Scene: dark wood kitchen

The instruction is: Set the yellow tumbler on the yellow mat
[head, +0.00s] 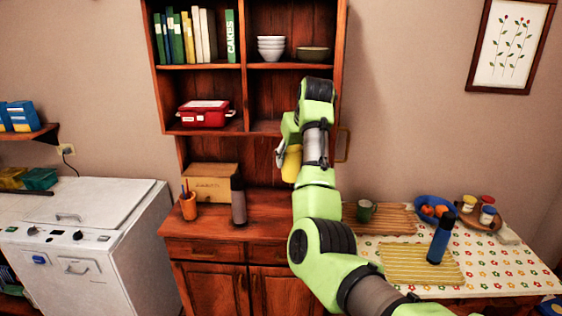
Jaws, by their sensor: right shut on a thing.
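The yellow tumbler (291,165) is held up in front of the dark wood hutch, above its counter. My right gripper (282,150) is shut on it; my wrist and arm hide part of both. The yellow mat (400,268) is striped and lies on the flowered tablecloth at the lower right, well to the right of and below the tumbler. A dark blue bottle (440,238) stands upright at the mat's right part. My left gripper is not in view.
A brown striped mat (390,218) with a green mug (365,211) lies behind the yellow mat. A blue bowl of fruit (428,203) and a tray of jars (470,216) stand behind the bottle. A grey bottle (239,203) and pencil cup (188,206) stand on the hutch counter.

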